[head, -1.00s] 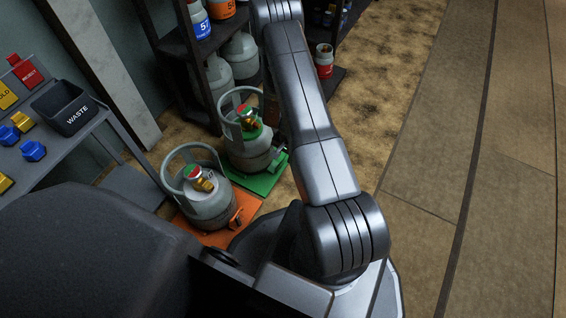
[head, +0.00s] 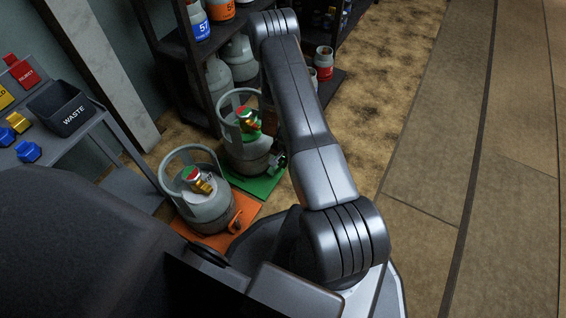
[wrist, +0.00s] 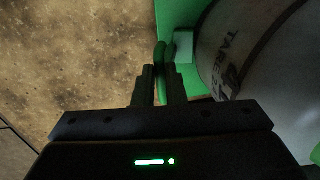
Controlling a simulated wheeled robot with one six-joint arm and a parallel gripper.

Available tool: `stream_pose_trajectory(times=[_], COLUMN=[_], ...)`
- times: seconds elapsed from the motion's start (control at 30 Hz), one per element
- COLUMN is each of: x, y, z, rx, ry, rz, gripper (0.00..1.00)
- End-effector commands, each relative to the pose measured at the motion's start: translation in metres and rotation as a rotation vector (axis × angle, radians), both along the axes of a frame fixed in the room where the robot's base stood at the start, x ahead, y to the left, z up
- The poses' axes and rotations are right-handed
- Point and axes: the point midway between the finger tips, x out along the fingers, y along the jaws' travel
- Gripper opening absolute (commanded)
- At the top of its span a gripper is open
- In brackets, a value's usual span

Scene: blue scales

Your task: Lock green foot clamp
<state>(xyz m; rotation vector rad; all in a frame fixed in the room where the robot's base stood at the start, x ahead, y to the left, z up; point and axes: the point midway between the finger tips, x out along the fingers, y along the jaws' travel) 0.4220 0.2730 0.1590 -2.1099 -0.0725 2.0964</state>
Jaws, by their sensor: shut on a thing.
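The green foot clamp (wrist: 161,56) shows in the wrist view as a slim green lever at the edge of the green scale (wrist: 178,16), beside a pale block. My gripper (wrist: 160,84) is shut on the lever, with dark fingers on either side of it. A grey gas cylinder (wrist: 235,50) with dark lettering stands close to the right of the fingers. In the head view the green scale (head: 262,188) carries the grey cylinder (head: 246,155) with a green-marked valve. The clamp and my fingertips are largely hidden there.
An orange scale (head: 232,222) with another grey cylinder (head: 205,207) stands nearer, to the left. A dark shelf (head: 178,62) with cylinders is behind. A grey side table with a waste bin (head: 66,112) is at the left. The floor (head: 430,110) to the right is clear.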

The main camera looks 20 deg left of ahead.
Motion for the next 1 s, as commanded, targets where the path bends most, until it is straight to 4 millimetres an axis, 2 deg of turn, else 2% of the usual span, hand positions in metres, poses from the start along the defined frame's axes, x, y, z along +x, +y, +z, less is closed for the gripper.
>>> stream_pose_trajectory(times=[0.27,0.5,0.53,0.63,0.9,1.0], x=[0.001,0.001,0.001,0.001,0.001,0.002], y=[0.016,0.016,0.016,0.016,0.016,0.016], z=[0.005,0.004,0.004,0.004,0.005,0.011], rx=[0.001,0.001,0.001,0.000,0.000,0.001], ry=[0.000,0.000,0.000,0.000,0.000,0.000], rz=[0.001,-0.001,-0.001,-0.001,0.000,0.000], gripper=[0.00,0.00,0.12,0.32,0.33,0.33])
